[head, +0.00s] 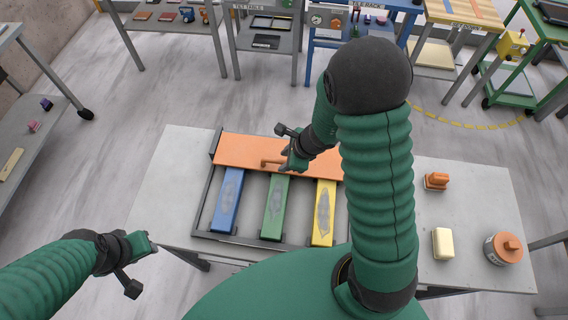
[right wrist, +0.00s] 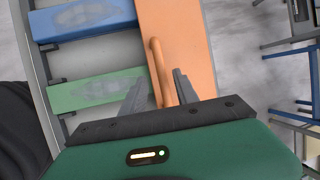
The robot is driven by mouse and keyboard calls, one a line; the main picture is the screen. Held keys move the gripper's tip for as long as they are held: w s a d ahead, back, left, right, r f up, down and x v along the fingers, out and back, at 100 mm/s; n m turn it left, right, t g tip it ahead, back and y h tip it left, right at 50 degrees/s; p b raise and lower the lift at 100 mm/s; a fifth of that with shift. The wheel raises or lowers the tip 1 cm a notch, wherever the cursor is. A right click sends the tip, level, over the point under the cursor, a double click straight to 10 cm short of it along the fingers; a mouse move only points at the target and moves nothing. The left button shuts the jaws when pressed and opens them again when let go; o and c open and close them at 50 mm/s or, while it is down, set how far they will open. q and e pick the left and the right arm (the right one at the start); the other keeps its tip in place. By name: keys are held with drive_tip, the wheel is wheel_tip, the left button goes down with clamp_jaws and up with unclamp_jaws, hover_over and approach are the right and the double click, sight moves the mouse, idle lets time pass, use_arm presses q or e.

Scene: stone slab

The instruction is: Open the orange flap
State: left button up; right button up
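The orange flap (head: 240,148) lies flat across the far side of a dark frame on the slab table. It also shows in the right wrist view (right wrist: 188,45). Its orange bar handle (head: 268,163) runs along the flap and shows between my fingers in the right wrist view (right wrist: 157,62). My right gripper (head: 286,161) is at the handle's right end, with its fingers open on either side of the bar; I cannot tell whether they touch it. My left gripper (head: 150,243) is off the table's front left, away from the flap; its fingers are not clear.
Blue (head: 227,200), green (head: 274,208) and yellow (head: 324,213) bars with grey patches lie in the frame (head: 212,235). On the right stand an orange-handled item (head: 437,181), a cream block (head: 443,243) and an orange-lidded jar (head: 503,249). The table's left end is clear.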

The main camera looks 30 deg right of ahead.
drive_tip(key=shift+w+d+f, duration=0.15)
drive_tip(key=shift+w+f, duration=0.2)
drive_tip(key=shift+f, duration=0.3)
drive_tip(key=shift+w+d+f, duration=0.15)
drive_tip(key=shift+d, duration=0.2)
drive_tip(key=shift+s, duration=0.3)
drive_tip(key=shift+c, duration=0.5)
drive_tip(key=shift+w+a+r, duration=0.1)
drive_tip(key=shift+a+r, duration=0.1)
drive_tip(key=shift+a, duration=0.3)
clamp_jaws()
drive_tip(key=shift+d, duration=0.25)
